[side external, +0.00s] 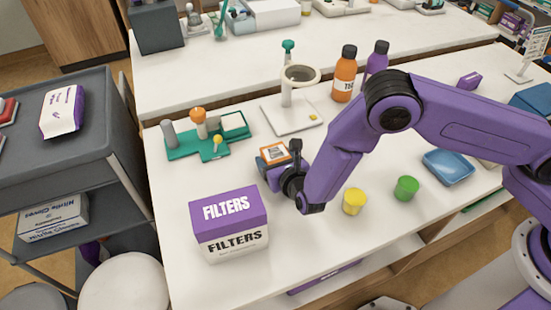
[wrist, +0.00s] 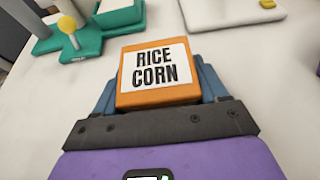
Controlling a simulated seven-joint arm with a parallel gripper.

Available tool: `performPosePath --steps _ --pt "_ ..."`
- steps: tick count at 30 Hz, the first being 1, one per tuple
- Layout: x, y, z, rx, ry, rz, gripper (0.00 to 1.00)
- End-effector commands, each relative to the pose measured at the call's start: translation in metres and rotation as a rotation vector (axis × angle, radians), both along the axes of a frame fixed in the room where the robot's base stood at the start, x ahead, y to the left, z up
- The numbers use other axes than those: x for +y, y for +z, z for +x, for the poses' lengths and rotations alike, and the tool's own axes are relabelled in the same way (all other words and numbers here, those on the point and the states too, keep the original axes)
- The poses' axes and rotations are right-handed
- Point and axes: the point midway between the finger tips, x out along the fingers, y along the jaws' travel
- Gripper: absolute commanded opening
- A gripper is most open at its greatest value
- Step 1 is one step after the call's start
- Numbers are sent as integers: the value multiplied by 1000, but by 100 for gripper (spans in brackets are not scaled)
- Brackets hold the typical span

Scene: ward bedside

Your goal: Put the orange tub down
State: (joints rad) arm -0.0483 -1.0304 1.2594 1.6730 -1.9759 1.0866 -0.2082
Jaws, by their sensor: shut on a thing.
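The orange tub (wrist: 124,95) has a white label reading "RICE CORN" on the face toward the wrist camera. My gripper (wrist: 160,98) is shut on it, with a blue-grey finger against each side. In the side view the orange tub (side external: 274,152) is at the end of my gripper (side external: 272,163), over the white table (side external: 185,177) behind the filters box. My arm partly hides that area. I cannot tell whether the tub's underside touches the table.
A purple and white filters box (side external: 230,224) stands in front. A teal holder (side external: 190,150) and a white stand with a ring (side external: 291,112) are behind. A yellow cup (side external: 354,202) and a green cup (side external: 405,188) stand right, near a blue tray (side external: 448,167). Bare table lies left of the tub.

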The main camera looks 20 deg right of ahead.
Motion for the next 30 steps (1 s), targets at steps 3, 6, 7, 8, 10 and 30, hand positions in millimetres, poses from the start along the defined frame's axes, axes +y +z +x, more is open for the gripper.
performPosePath --steps 3,6,7,8,10,30 --pt "1 1 0 -2 0 2 35" --pt "0 1 0 -2 0 1 35" --pt "0 0 0 -2 0 1 35" --pt "0 0 0 -2 0 1 35" --pt "0 -2 0 -2 0 1 35" --pt "1 10 -22 0 3 0 98"
